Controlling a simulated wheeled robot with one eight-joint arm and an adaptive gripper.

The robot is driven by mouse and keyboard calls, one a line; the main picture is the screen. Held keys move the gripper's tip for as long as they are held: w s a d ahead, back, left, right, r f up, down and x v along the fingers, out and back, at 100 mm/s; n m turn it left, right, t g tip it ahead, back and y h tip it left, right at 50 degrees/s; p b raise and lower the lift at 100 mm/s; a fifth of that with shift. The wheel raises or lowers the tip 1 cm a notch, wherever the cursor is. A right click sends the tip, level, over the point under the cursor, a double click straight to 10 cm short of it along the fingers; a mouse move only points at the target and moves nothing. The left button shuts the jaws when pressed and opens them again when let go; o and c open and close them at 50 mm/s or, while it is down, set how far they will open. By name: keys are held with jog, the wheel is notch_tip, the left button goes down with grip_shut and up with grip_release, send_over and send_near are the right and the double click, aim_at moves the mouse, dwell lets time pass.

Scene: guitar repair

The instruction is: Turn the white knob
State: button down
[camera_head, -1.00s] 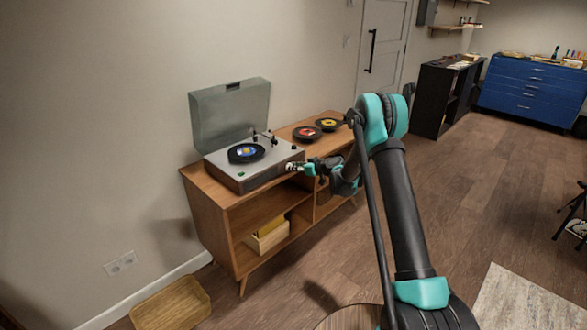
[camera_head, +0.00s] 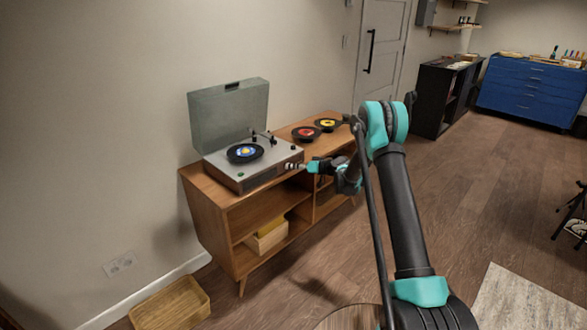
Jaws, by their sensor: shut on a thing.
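The record player (camera_head: 240,177) stands on the wooden cabinet with its grey lid raised. A black record (camera_head: 245,152) with a blue and yellow label lies on its platter. The white knob (camera_head: 290,165) is a tiny pale shape at the right end of the player's front face. My gripper (camera_head: 299,166) reaches in from the right at the knob's height. Its fingers appear closed around the knob, at the player's front right corner. The fingertips are small and partly merge with the knob, so the exact grip is hard to see.
Two records, one with a red label (camera_head: 305,133) and one with a yellow label (camera_head: 327,125), lie on the cabinet top (camera_head: 290,130) behind my gripper. A box (camera_head: 266,238) sits on the cabinet's shelf.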

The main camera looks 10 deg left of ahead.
jog(key=c, duration=1.3)
grip_release()
jog(key=v, duration=1.2)
jog(key=shift+r, duration=0.1)
